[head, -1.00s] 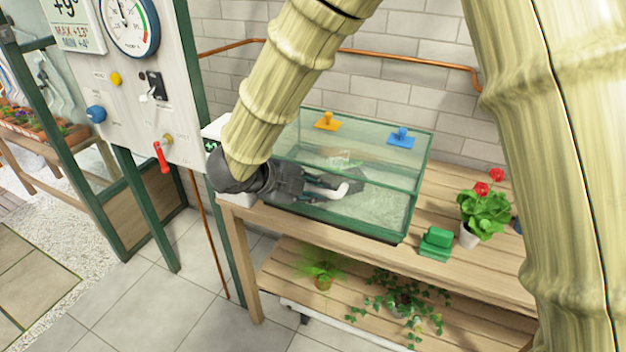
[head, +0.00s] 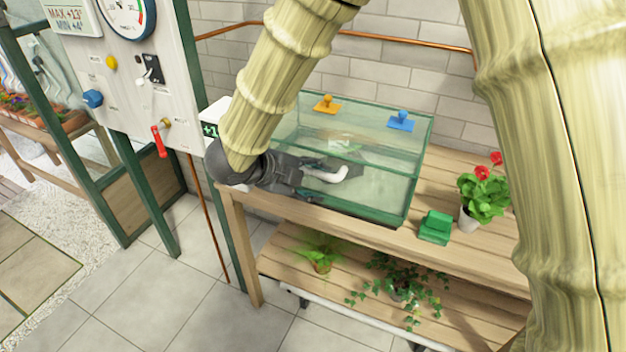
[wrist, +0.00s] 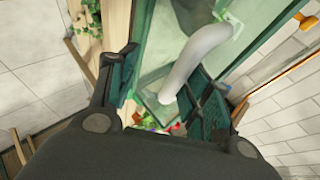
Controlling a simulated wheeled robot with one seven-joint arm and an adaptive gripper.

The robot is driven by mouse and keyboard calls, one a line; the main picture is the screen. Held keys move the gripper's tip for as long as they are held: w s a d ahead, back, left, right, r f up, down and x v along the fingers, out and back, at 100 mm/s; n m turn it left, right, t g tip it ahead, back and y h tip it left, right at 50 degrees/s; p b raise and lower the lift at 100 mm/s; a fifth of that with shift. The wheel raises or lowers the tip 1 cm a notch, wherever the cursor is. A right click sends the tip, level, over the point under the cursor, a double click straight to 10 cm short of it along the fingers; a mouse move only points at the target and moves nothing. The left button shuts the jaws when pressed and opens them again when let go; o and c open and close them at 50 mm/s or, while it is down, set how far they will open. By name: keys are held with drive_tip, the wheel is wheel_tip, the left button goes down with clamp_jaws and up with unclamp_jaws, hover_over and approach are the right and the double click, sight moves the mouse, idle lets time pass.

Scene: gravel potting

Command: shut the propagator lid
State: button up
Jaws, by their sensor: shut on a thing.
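The propagator (head: 412,190) is a clear glass box with a green-edged frame on the wooden bench, in the middle of the head view. An orange knob (head: 326,104) and a blue knob (head: 401,120) show along its upper back part. A white curved handle (head: 328,173) is at its front left; it also shows in the wrist view (wrist: 195,58). The lid's exact angle is hard to tell through the glass.
A green block (head: 435,227) and a potted red flower (head: 483,195) stand right of the propagator on the bench (head: 375,234). Potted plants sit on the lower shelf. A control panel (head: 130,75) stands to the left, and a brick wall is behind.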

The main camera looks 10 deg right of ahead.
drive_tip(key=shift+s+a, duration=0.1)
idle(0.3)
drive_tip(key=v, duration=1.2)
drive_tip(key=shift+r, duration=0.1)
